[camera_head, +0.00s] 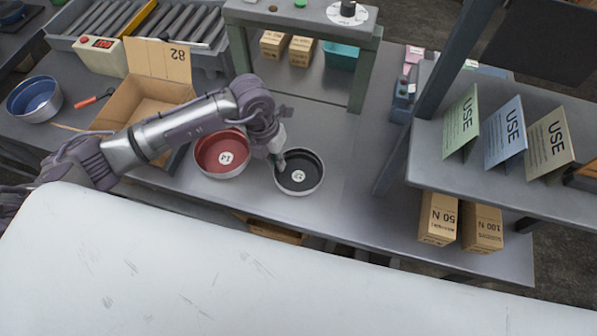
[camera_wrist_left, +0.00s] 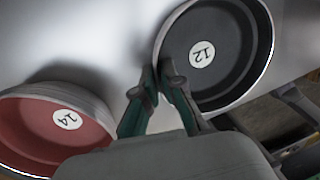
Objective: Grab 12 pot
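The 12 pot (camera_head: 312,160) is a round pan with a black inside, a light outer wall and a white label. It stands upright on the grey table and also shows in the left wrist view (camera_wrist_left: 232,52). My left gripper (camera_head: 278,162) is at its left rim. In the left wrist view its green fingertips (camera_wrist_left: 159,72) are close together, one on each side of the rim, and look shut on the wall. The exact contact is small to see. My right gripper is in neither view.
A red pan labelled 14 (camera_head: 212,148) stands just left of the 12 pot. An open cardboard box (camera_head: 150,98) and a blue pan (camera_head: 35,98) are farther left. A shelf (camera_head: 520,190) with sign cards is at right. Table right of the pot is clear.

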